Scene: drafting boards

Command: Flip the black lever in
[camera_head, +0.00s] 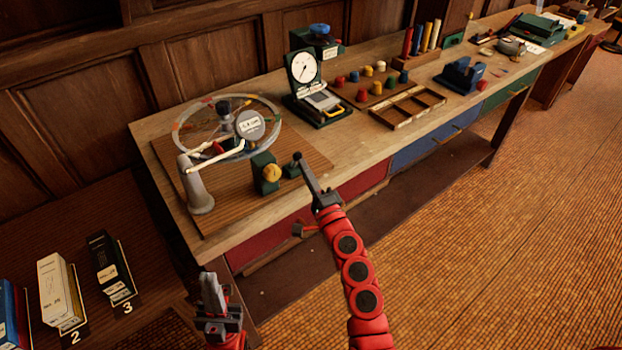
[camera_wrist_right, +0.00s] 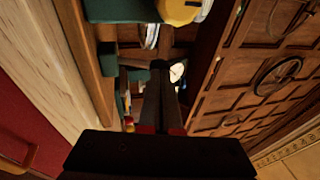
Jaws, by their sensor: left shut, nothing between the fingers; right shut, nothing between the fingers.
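The black lever (camera_head: 298,156) shows as a small dark ball knob above a low green base (camera_head: 292,170), at the front edge of the brown board on the bench. My right gripper (camera_head: 305,170) is shut, with its fingertips at the knob. I cannot tell whether they touch. In the right wrist view the shut fingers (camera_wrist_right: 160,85) run up to a dark round end, and the lever's shaft is hidden. My left gripper (camera_head: 211,285) is shut and empty, low in front of the bench's left end.
A green block with a yellow knob (camera_head: 271,173) stands just left of the lever. A ring-shaped wheel device (camera_head: 248,127) and a grey post (camera_head: 199,192) stand further left. A dial gauge (camera_head: 304,68) stands behind. Numbered boxes (camera_head: 54,287) sit at lower left.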

